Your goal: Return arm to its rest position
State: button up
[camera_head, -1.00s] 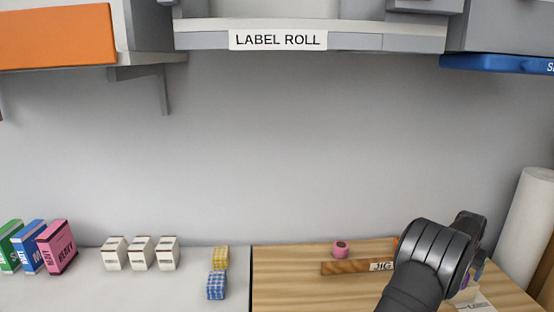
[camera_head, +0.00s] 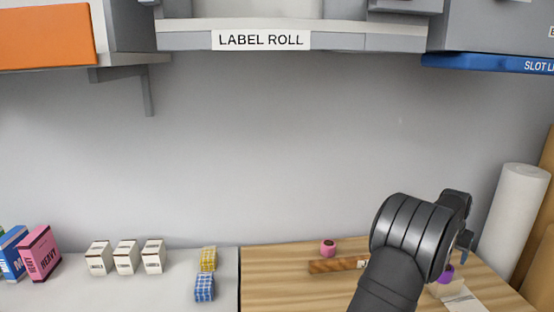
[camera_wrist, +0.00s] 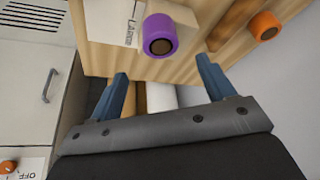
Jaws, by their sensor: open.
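My gripper (camera_wrist: 162,82) is open in the wrist view, its two blue fingers spread with nothing held between them. Past the fingertips a purple roll (camera_wrist: 159,36) sits on the wooden bench top, apart from the fingers. In the head view my arm reaches up over the right part of the wooden bench top (camera_head: 275,290). My dark wrist hides most of the gripper there and part of the bench. The purple roll (camera_head: 446,273) shows just right of the wrist.
A pink roll (camera_head: 328,249) and a wooden strip (camera_head: 335,265) lie left of my arm. An orange roll (camera_wrist: 264,26) is near the purple one. White boxes (camera_head: 125,257) and patterned blocks (camera_head: 205,288) stand left. A tall white roll (camera_head: 515,220) stands right; shelves hang above.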

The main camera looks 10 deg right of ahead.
jog(key=x, duration=1.1)
jog(key=shift+f, duration=0.3)
jog(key=r, duration=0.5)
jog(key=shift+s, duration=0.2)
jog(key=s+d+r, duration=0.2)
jog(key=s+r, duration=0.5)
jog(key=s, duration=0.5)
jog(key=w+a+f+n+t+y, duration=0.15)
jog(key=w+a+n, duration=0.45)
jog(key=w+a, duration=1.7)
jog(key=w+a+f+n+y, duration=0.1)
jog(key=w+a+n, duration=0.1)
jog(key=w+a, duration=0.3)
jog(key=w+a+n+y, duration=0.1)
jog(key=w+a, duration=0.4)
jog(key=a, duration=0.9)
jog(key=w+a+f+n+y, duration=0.1)
jog(key=w+a+n, duration=0.2)
jog(key=a, duration=0.6)
jog(key=w, duration=0.2)
jog(key=shift+w+a+f+n, duration=0.25)
jog(key=shift+w+f+n, duration=0.05)
jog(key=shift+w+f, duration=0.05)
